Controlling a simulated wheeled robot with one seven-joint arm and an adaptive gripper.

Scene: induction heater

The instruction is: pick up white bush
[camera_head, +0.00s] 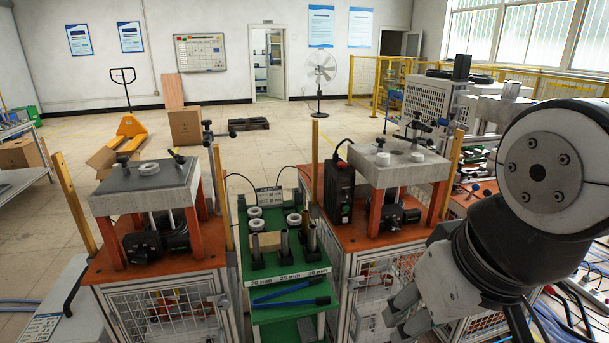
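Several white ring-shaped bushes are in view. One white bush (149,168) lies on the left machine's grey top plate. Others sit on the green rack in the middle: two at its left (254,212) and one at its right (294,220). Two small white round pieces (383,158) are on the right machine's plate; I cannot tell if they are bushes. My gripper (394,326) hangs low at the right, in front of the right machine's frame, right of the green rack and away from all bushes. Its grey fingers look apart, with nothing seen between them.
The green rack (280,263) holds dark upright posts, a tan block and blue-handled tools (290,302) at its front. Machines with orange bases flank it; yellow posts (216,190) and a black control box (338,190) stand close. Open tiled floor lies behind.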

